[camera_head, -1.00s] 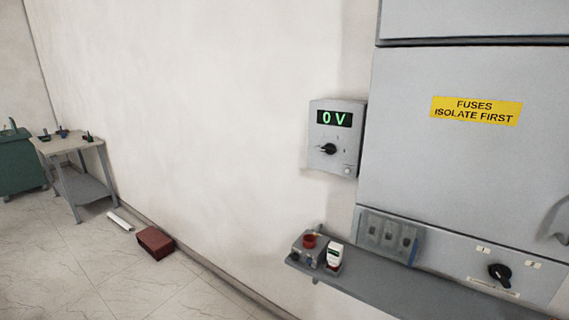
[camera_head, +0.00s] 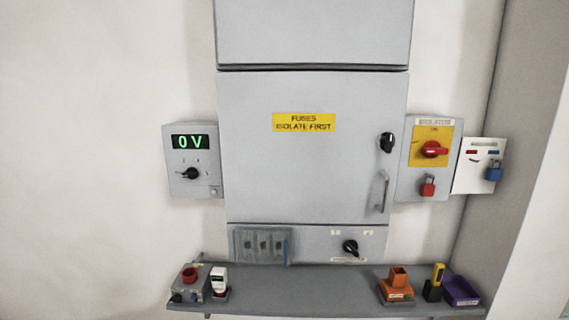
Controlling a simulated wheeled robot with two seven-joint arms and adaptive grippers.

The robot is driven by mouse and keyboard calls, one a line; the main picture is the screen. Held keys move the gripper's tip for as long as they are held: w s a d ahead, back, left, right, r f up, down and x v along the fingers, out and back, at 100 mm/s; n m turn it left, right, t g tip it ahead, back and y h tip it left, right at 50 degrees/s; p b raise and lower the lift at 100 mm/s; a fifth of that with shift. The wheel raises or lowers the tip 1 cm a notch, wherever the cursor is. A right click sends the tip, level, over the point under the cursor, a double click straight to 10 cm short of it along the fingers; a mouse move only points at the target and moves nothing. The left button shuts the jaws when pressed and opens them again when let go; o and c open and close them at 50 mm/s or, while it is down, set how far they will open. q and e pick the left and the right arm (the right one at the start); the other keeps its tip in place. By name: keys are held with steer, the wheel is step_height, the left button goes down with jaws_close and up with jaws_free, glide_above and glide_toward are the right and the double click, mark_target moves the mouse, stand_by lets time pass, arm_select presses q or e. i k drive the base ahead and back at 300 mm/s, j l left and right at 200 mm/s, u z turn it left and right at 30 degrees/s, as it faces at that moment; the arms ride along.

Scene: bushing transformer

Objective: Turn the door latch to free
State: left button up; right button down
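The grey cabinet door (camera_head: 290,170) is closed and carries a yellow "FUSES ISOLATE FIRST" label (camera_head: 304,122). A black rotary door latch (camera_head: 386,142) sits at the door's upper right edge. A vertical handle (camera_head: 382,192) is below the latch. The exact angle of the latch is too small to tell. Neither of my grippers shows in the view.
A 0 V meter box (camera_head: 193,160) hangs left of the cabinet. On the right are an isolator with a red handle (camera_head: 432,149), a red padlock (camera_head: 428,187), and a white board with a blue padlock (camera_head: 493,172). A shelf (camera_head: 300,292) holding several items juts out below.

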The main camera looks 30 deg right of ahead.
mark_target(386, 141)
steer(key=z, duration=1.8)
